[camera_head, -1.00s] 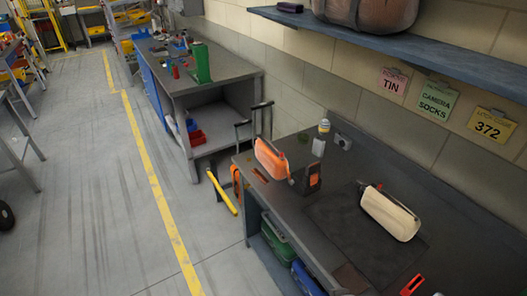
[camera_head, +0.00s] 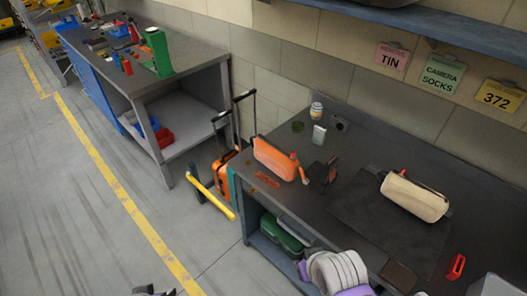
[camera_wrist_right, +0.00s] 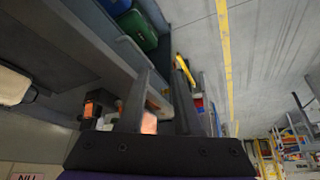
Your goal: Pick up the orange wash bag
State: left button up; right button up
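The orange wash bag (camera_head: 274,158) lies near the left end of the dark workbench (camera_head: 300,215), with a red-tipped part at its right end. In the right wrist view, an orange patch (camera_wrist_right: 149,123) shows between the fingers, probably the bag, mostly hidden. My right gripper (camera_wrist_right: 160,95) is open, its two dark fingers apart with nothing held.
A dark box-like object (camera_head: 322,174) stands just right of the bag. A cream bag (camera_head: 415,196) lies on a dark mat. A jar (camera_head: 316,109) stands behind. An orange trolley (camera_head: 226,165) and a yellow bar (camera_head: 211,198) are beside the bench's left end. A blue shelf (camera_head: 440,30) overhangs.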

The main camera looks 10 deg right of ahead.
aim_at(275, 157)
jog(key=i+j, duration=0.2)
jog(key=i+j+z, duration=0.1)
jog(key=j, duration=0.35)
jog(key=i+j, duration=0.3)
jog(key=i+j+z, duration=0.15)
jog(key=i, duration=0.55)
